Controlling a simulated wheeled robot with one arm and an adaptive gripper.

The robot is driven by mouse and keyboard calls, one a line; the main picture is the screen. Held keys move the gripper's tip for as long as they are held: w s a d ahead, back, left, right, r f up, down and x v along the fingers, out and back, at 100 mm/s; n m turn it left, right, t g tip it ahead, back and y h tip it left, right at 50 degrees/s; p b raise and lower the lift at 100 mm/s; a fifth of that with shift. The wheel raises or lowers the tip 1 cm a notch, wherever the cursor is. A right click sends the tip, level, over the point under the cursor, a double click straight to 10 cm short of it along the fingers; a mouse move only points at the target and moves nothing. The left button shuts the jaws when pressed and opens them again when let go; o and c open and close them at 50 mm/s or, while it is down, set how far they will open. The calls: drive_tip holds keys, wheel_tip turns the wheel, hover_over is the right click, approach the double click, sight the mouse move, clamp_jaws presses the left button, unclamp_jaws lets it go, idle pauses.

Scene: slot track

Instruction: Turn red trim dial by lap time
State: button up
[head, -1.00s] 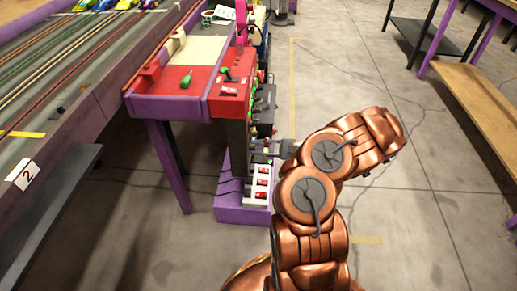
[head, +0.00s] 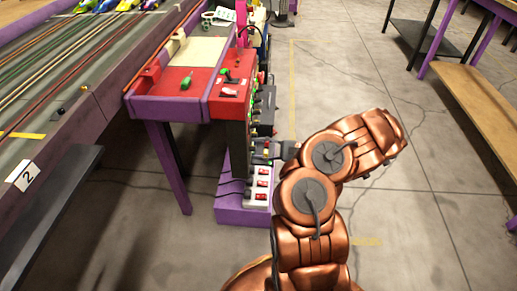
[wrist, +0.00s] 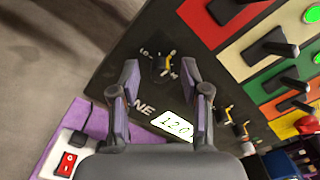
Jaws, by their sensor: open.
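In the wrist view my gripper (wrist: 160,66) is open, its two dark fingers spread in front of a black panel (wrist: 120,60). A small black dial with a yellow pointer (wrist: 164,64) sits between the fingertips in the picture; I cannot tell whether they touch it. A lit display (wrist: 176,125) reading about 12.0 shows between the fingers lower down. I cannot tell which control is the red trim dial. In the head view my arm hides most of the gripper.
A power strip with red switches (head: 262,183) stands low on the purple base (head: 240,218). The slot track (head: 60,60) is at the left, with a red control tray (head: 170,82) beside it. Open concrete floor lies to the right, with a wooden bench (head: 480,95) beyond.

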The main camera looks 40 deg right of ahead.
drive_tip(key=v, duration=1.1)
drive_tip(key=shift+s+d, duration=0.2)
drive_tip(key=shift+d, duration=0.05)
